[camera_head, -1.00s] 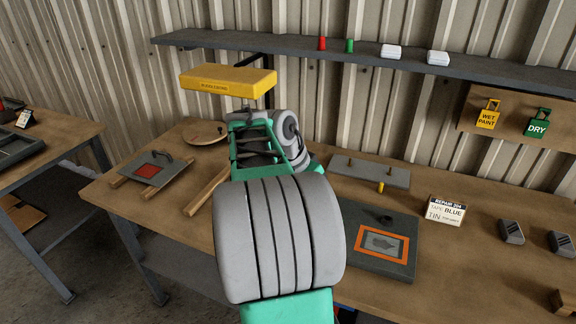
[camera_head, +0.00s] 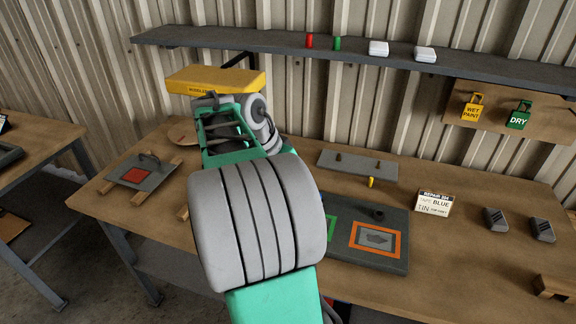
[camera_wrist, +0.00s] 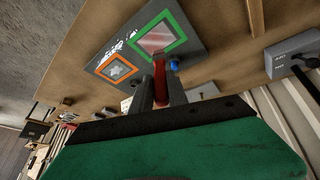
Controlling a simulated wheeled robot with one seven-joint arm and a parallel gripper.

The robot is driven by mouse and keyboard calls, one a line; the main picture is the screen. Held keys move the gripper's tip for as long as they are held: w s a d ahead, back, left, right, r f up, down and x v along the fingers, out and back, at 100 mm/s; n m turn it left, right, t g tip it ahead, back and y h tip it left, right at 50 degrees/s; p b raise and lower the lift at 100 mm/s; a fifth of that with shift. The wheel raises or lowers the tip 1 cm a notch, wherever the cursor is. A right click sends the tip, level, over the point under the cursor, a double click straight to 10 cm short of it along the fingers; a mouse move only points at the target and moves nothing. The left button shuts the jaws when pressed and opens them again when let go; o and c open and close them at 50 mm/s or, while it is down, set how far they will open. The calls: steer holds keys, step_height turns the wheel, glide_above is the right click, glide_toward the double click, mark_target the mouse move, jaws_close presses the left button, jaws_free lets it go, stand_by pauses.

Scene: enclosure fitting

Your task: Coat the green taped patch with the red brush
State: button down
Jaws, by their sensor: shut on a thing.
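The grey board (camera_head: 385,215) lies on the bench, with a green taped patch (camera_head: 331,228) mostly hidden behind my arm and an orange taped patch (camera_head: 376,239) in full view. In the wrist view the green taped patch (camera_wrist: 158,37) has a pale, pinkish inside, and the orange taped patch (camera_wrist: 115,67) is grey with a darker mark. My gripper (camera_wrist: 161,92) is shut on the red brush (camera_wrist: 160,78), whose red part reaches toward the near edge of the green frame. I cannot tell whether the brush touches the patch.
A grey panel with a red square (camera_head: 138,174) lies at the left. A grey block with pegs (camera_head: 357,166) stands behind the board. A repair card (camera_head: 434,203) and dark blocks (camera_head: 495,219) stand to the right. WET PAINT (camera_head: 472,109) and DRY (camera_head: 518,116) tags hang on the wall.

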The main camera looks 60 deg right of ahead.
steer(key=shift+s+r+p, duration=0.1)
steer(key=shift+r+p, duration=1.2)
steer(key=shift+r, duration=0.55)
